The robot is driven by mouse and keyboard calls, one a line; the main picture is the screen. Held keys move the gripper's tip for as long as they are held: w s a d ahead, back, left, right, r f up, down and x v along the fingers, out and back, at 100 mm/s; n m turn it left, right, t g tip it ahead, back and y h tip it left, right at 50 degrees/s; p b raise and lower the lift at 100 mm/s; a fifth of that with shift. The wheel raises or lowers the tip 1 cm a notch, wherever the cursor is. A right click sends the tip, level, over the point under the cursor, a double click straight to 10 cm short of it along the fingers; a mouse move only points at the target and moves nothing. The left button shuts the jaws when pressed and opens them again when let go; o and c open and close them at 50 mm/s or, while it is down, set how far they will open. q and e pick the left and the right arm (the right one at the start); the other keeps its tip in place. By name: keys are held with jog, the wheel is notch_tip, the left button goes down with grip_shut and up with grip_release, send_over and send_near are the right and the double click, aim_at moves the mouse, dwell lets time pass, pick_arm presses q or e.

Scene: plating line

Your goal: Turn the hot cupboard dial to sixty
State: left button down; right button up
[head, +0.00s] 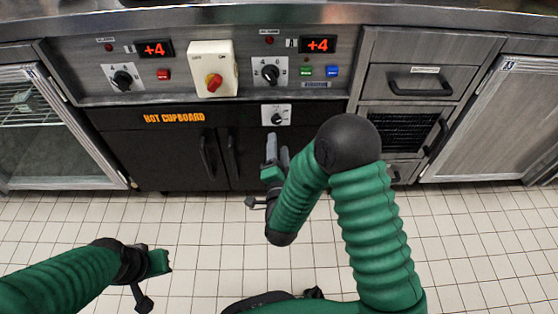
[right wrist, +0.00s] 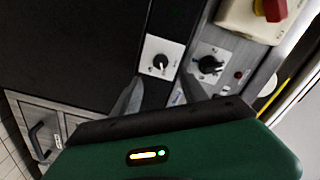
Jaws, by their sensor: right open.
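The hot cupboard dial (head: 277,119) is a small black knob on a white plate, on the black front right of the orange HOT CUPBOARD label (head: 174,117). It also shows in the right wrist view (right wrist: 160,62), ahead of the fingers. Its scale is too small to read. My right gripper (head: 277,151) is open and empty, just below the dial in the head view. In the right wrist view its two fingers (right wrist: 160,92) stand apart, the dial between and beyond their tips, with no contact visible. My left gripper (head: 157,262) is low at the left; its fingers are not clear.
Above are two larger dials (head: 122,79) (head: 270,73), a red rotary switch on a cream box (head: 213,62), red displays and coloured buttons. Black cupboard doors with handles (head: 208,157) are below. Drawers (head: 418,82) stand right. Tiled floor is open in front.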

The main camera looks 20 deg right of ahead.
jog(key=p+v, duration=0.1)
jog(key=v, duration=0.7)
jog(key=s+d+f+n+g+y+p, duration=0.1)
jog(key=s+d+n+g+y, duration=0.2)
jog(key=s+n+g, duration=0.45)
jog(key=s+d+n+g+y+p, duration=0.1)
jog(key=s+d+n+g+y, duration=0.1)
jog(key=s+n+g, duration=0.55)
jog(key=w+p+v, duration=0.2)
jog(key=p+v, duration=1)
jog(key=w+r+p+v, duration=0.1)
jog(key=w+p+v, duration=0.2)
jog(key=p+v, duration=0.9)
jog(key=w+p+v, duration=0.2)
jog(key=p+v, duration=1)
jog(key=p, duration=0.1)
jog(key=shift+w+r+p, duration=0.4)
jog(key=shift+w+r, duration=0.05)
jog(key=shift+w, duration=0.1)
